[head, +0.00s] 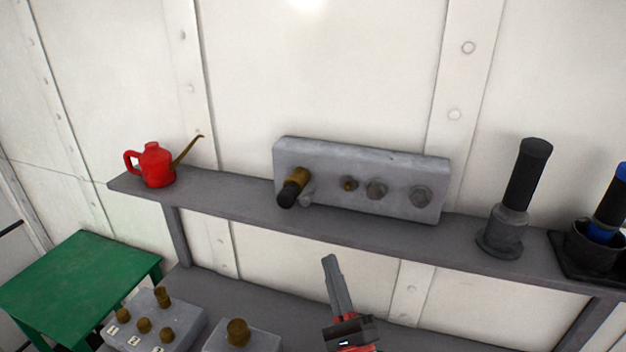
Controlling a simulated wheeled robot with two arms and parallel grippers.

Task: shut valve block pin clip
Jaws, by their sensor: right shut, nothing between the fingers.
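A long grey block, likely the valve block (330,158), stands on the shelf against the wall. A brass fitting with a black end (293,188) sticks out of its left part, with a small grey piece just beside it. A small brass-centred fitting and two grey hex heads sit to the right on its face. I cannot make out a pin clip for certain. My right gripper (330,262) is below the shelf's front edge, shut and empty, pointing up and apart from the block. My left gripper is out of view.
The grey shelf (235,204) also bears a red oil can (157,166) at left and two dark upright cylinders (528,175) at right. Below are a green table (80,275), a grey block with several brass knobs (185,325) and another knobbed block (240,338).

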